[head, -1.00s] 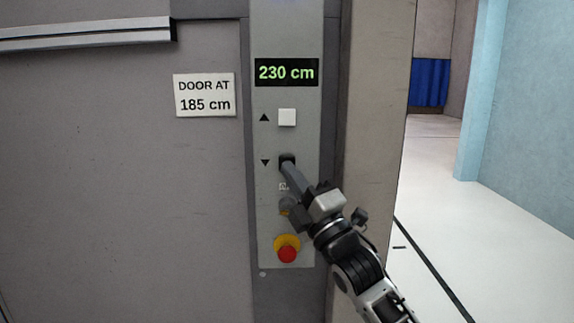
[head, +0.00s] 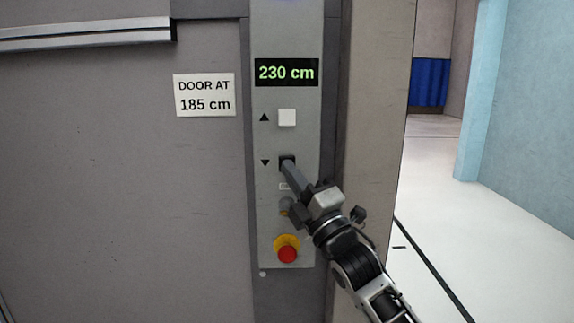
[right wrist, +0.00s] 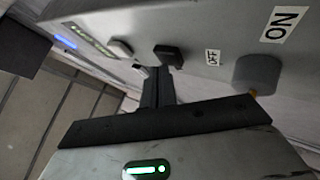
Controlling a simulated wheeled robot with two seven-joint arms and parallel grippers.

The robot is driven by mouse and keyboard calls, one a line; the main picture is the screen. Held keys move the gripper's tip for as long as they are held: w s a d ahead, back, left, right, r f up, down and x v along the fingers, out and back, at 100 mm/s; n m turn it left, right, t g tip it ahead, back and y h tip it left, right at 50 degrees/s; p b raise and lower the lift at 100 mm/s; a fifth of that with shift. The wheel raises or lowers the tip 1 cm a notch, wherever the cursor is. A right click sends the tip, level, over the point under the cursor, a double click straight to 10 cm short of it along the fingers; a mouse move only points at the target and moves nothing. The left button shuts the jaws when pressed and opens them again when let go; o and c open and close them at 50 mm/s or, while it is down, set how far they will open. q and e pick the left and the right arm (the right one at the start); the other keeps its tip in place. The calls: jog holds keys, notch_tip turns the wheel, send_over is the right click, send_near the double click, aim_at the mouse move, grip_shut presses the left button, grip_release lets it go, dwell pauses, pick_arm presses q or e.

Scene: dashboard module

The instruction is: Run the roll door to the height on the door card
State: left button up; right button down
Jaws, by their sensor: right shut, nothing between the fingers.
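The door card (head: 205,95) reads "DOOR AT 185 cm". The green display (head: 287,72) on the control panel (head: 275,225) reads 230 cm. A white button (head: 287,117) sits beside the up arrow. A dark button (head: 287,160) sits beside the down arrow. My right gripper (head: 289,169) is shut and empty, its fingertips at the dark button. In the right wrist view the fingers (right wrist: 157,85) reach to the dark button (right wrist: 168,54); I cannot tell whether it is pressed in. My left gripper is out of view.
A red emergency button (head: 287,252) on a yellow base is low on the panel. A grey knob (right wrist: 257,73) with ON and OFF labels is near my right gripper. A metal rail (head: 85,34) runs at upper left. Open floor lies at right.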

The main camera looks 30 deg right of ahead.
jog(key=shift+w+d, duration=0.2)
jog(key=shift+w, duration=0.15)
dwell(2.5)
dwell(1.8)
jog(key=shift+s+a, duration=0.45)
jog(key=shift+s, duration=0.25)
jog(key=s+a, duration=0.1)
jog(key=s, duration=0.2)
jog(key=s+a+p, duration=0.1)
jog(key=shift+s+a, duration=0.15)
jog(key=shift+a, duration=0.15)
dwell(0.4)
